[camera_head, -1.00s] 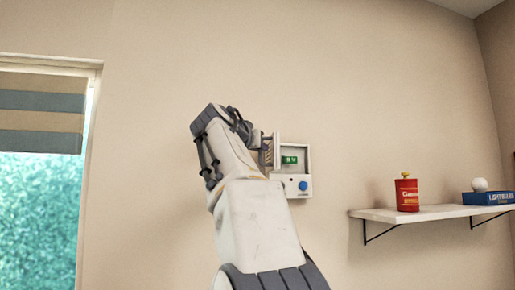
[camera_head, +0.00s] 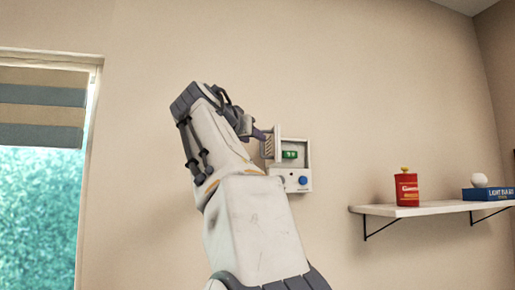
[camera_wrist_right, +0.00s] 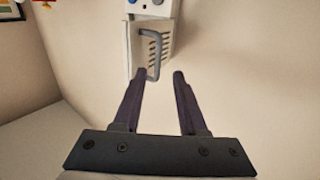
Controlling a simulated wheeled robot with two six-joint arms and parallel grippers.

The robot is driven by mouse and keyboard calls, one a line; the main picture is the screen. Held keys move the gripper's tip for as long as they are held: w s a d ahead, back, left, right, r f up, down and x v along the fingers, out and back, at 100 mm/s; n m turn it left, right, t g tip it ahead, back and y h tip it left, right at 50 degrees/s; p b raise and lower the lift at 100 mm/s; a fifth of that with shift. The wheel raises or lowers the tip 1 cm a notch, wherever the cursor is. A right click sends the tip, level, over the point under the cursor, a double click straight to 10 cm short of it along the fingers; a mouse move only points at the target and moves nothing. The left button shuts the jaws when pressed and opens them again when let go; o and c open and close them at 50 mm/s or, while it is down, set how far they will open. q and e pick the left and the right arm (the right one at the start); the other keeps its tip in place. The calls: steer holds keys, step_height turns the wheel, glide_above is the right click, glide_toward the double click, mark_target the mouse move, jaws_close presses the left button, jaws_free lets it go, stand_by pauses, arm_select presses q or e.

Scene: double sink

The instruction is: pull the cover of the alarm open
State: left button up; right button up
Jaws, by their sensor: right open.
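The white alarm box (camera_head: 304,172) is on the wall, with a green part inside and a blue round button at its lower right. Its cover (camera_head: 271,147) stands swung out at the box's left side. In the right wrist view the cover (camera_wrist_right: 138,52) shows slots and a grey bar handle (camera_wrist_right: 160,52). My right gripper (camera_wrist_right: 159,73) is open, and the handle's lower end appears between its fingertips; I cannot tell whether they touch. In the head view the right gripper (camera_head: 259,134) is beside the cover, partly hidden by my arm. My left gripper is not in view.
A shelf (camera_head: 430,209) on the right wall side holds a red can (camera_head: 407,190), a blue box (camera_head: 488,194) and a white ball (camera_head: 479,181). A window with a striped blind (camera_head: 40,108) is at the left. The wall above the alarm is clear.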

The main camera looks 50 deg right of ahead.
steer(key=b+v, duration=0.1)
steer(key=v, duration=0.4)
steer(key=shift+s+a, duration=0.1)
steer(key=shift+a, duration=0.1)
steer(key=shift+f, duration=0.1)
